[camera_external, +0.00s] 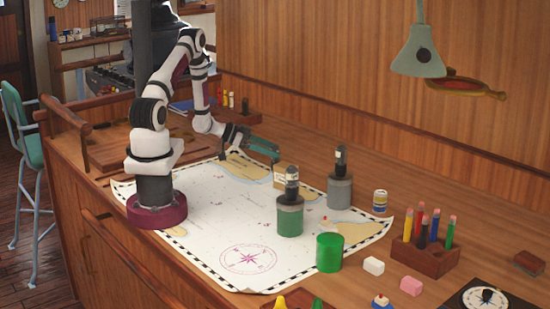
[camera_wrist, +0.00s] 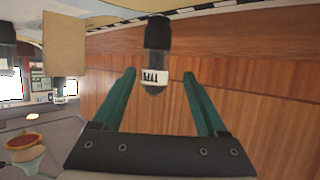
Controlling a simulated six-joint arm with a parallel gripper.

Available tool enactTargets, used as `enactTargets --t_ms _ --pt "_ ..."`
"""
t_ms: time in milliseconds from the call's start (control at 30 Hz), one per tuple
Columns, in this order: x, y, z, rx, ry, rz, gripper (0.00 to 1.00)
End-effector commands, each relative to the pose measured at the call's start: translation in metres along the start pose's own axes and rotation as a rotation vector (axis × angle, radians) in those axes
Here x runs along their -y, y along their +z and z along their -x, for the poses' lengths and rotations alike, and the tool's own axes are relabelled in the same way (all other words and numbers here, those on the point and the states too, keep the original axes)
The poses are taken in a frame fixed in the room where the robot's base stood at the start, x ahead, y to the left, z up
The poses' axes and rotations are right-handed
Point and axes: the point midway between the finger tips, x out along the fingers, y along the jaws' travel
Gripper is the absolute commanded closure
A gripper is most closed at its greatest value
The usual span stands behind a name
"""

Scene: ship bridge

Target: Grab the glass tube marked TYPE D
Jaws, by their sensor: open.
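Two small dark-capped glass tubes with white labels stand upright on cylinders. One tube (camera_external: 291,181) is on the green-banded grey cylinder (camera_external: 290,217), the other tube (camera_external: 340,159) on the plain grey cylinder (camera_external: 339,191). The labels are too small to read, so I cannot tell which is TYPE D. My gripper (camera_external: 276,153) is open and empty, left of and apart from both tubes. In the wrist view, a dark-capped tube (camera_wrist: 156,60) with a white label appears beyond and between the spread teal fingers (camera_wrist: 160,82).
A tan block (camera_wrist: 65,42) shows at the left of the wrist view. A green cup (camera_external: 329,252), a small can (camera_external: 380,200) and a wooden pencil holder (camera_external: 425,257) stand to the right. The chart (camera_external: 215,215) between base and cylinders is mostly clear.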

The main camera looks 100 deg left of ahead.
Motion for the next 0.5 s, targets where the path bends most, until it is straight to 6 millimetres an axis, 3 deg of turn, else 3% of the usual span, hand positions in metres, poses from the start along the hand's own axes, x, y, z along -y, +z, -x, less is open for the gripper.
enactTargets --t_ms 200,467,500 --pt "-0.007 -0.001 -0.04 0.001 0.003 -0.003 0.24" --pt "-0.007 -0.001 -0.045 0.001 0.0 -0.002 0.24" --pt "-0.007 -0.001 -0.045 0.001 0.0 -0.002 0.32"
